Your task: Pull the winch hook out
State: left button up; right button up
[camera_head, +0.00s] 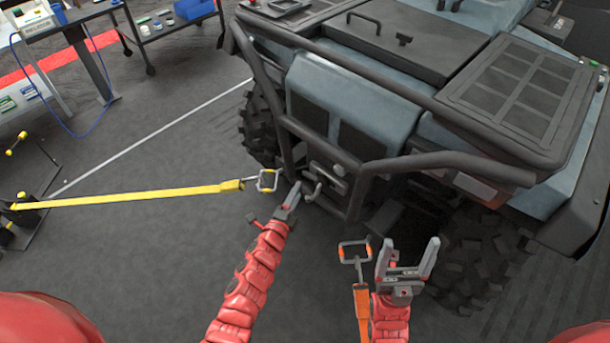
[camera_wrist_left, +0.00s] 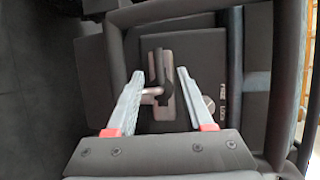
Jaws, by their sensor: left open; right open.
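The winch hook (camera_head: 313,191) hangs at the front of the grey-blue vehicle, low between the bars of its bumper frame. In the left wrist view the hook (camera_wrist_left: 152,91) shows in front of a metal plate, between my left fingers and beyond or near their tips. My left gripper (camera_head: 293,195) is open and close to the hook; contact cannot be told. It also shows in the left wrist view (camera_wrist_left: 163,80). My right gripper (camera_head: 412,248) is open, with its fingers pointing up, near the front right wheel, with nothing between its fingers.
An orange strap (camera_head: 361,300) with a metal hook stands beside my right gripper. The bumper bars (camera_head: 283,112) surround the hook.

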aim_at(306, 175)
pick_arm(q)
jog(key=b+x, duration=0.1)
jog(key=x, duration=0.7)
jog(key=shift+w+b, duration=0.1)
jog(key=shift+b, duration=0.25)
grip_shut()
